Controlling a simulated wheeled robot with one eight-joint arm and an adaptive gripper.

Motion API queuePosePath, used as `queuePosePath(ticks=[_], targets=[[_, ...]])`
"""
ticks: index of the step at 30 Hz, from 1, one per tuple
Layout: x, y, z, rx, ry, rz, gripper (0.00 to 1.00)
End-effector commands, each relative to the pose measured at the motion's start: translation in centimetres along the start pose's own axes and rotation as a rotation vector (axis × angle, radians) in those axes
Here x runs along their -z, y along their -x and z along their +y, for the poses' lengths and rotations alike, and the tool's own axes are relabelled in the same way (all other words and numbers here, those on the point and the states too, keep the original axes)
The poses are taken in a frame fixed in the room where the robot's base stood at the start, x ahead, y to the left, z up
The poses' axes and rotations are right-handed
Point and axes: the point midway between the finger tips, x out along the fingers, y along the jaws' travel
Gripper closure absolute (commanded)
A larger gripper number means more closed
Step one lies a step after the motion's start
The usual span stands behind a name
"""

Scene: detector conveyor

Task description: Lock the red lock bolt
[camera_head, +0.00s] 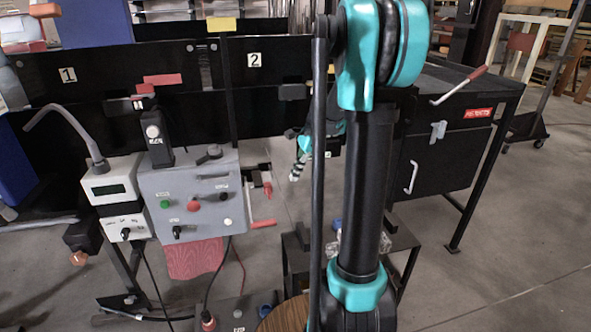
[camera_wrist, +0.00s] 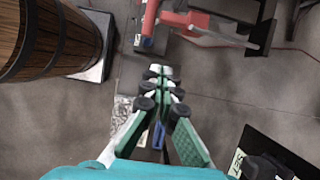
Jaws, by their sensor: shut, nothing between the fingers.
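I cannot tell for sure which red part is the lock bolt. A red-handled lever (camera_head: 460,86) rises at the top left of the black cabinet (camera_head: 440,160) on the right. A red crank-like handle (camera_head: 263,223) sticks out beside the grey control box (camera_head: 215,181). A red part with a bar also shows at the top of the wrist view (camera_wrist: 176,19). My gripper (camera_head: 295,173) hangs in the middle of the head view, partly behind my arm. In the wrist view its fingertips (camera_wrist: 161,72) are together, with nothing held, apart from that red part.
A wooden barrel (camera_wrist: 45,38) stands at the upper left of the wrist view. A low black stand (camera_head: 402,240) is behind my arm. A black conveyor panel (camera_head: 110,85) runs along the back left. Cables lie on the floor; open floor (camera_head: 520,230) is at the right.

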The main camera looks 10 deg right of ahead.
Motion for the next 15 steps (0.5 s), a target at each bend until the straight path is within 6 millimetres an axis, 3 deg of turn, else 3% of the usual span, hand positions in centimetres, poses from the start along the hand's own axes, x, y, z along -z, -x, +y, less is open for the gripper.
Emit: queuePosePath(ticks=[9,15], targets=[[-0.3,-6.1,0.0,0.0,0.002,0.0,1.0],[-2.9,-6.8,0.0,-0.001,0.003,0.0,1.0]])
